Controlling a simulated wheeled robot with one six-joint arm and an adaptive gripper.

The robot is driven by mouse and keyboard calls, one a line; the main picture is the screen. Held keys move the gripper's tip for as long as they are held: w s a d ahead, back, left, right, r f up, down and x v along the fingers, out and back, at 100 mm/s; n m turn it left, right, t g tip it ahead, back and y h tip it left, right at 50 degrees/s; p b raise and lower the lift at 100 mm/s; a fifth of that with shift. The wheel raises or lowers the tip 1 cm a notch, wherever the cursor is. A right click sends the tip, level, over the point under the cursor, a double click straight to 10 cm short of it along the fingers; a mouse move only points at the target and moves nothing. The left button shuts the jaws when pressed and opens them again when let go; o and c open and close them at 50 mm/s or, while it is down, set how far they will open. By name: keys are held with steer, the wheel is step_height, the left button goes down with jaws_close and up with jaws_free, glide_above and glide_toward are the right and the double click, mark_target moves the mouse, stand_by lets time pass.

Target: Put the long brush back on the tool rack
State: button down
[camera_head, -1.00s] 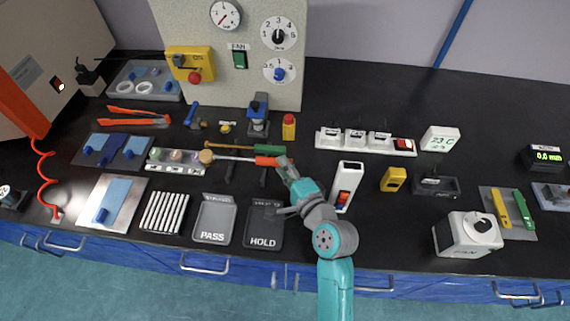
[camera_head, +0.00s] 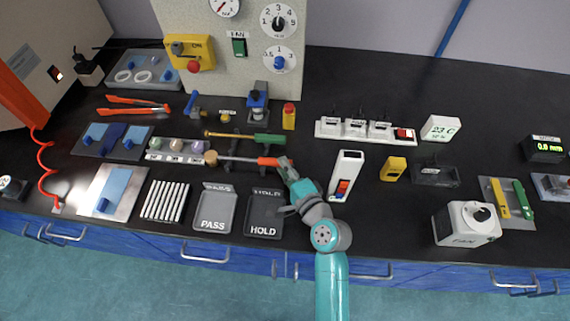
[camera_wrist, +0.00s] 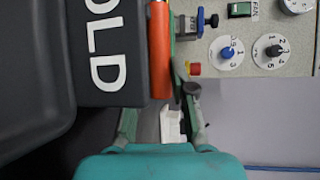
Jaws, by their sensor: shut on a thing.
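The long brush has an orange handle (camera_head: 268,162), a thin metal shaft and a round tan head (camera_head: 210,158) pointing left. My gripper (camera_head: 284,166) is shut on the handle's right end. In the wrist view, the orange handle (camera_wrist: 160,50) runs upright between the fingers of my gripper (camera_wrist: 162,112). The brush lies across the dark tool rack (camera_head: 229,166) in the head view, just in front of a green-handled brass tool (camera_head: 262,139). I cannot tell whether the brush touches the rack; the rack is dark on the black bench and partly covered.
The PASS tray (camera_head: 214,226) and HOLD tray (camera_head: 264,232) lie in front of the brush. A sample strip (camera_head: 160,155) sits by its head. A white device with a red switch (camera_head: 347,165) stands right of my gripper. A blue-topped device (camera_head: 258,97) stands behind.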

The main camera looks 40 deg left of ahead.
stand_by(0.3)
steer(key=c, duration=0.9)
jaws_free()
steer(key=o, duration=0.5)
steer(key=shift+f, duration=0.2)
steer(key=shift+c, duration=0.2)
steer(key=shift+s+f, duration=0.1)
steer(key=shift+f, duration=0.1)
steer(key=shift+c, duration=0.7)
steer(key=shift+d, duration=0.15)
steer(key=shift+s+d, duration=0.15)
steer(key=shift+d, duration=0.1)
steer(key=shift+c, duration=0.2)
steer(key=o, duration=0.6)
steer(key=v, duration=1)
steer(key=shift+r, duration=0.2)
steer(key=shift+s+d+r, duration=0.15)
steer(key=shift+d+r, duration=0.05)
steer(key=shift+d, duration=0.4)
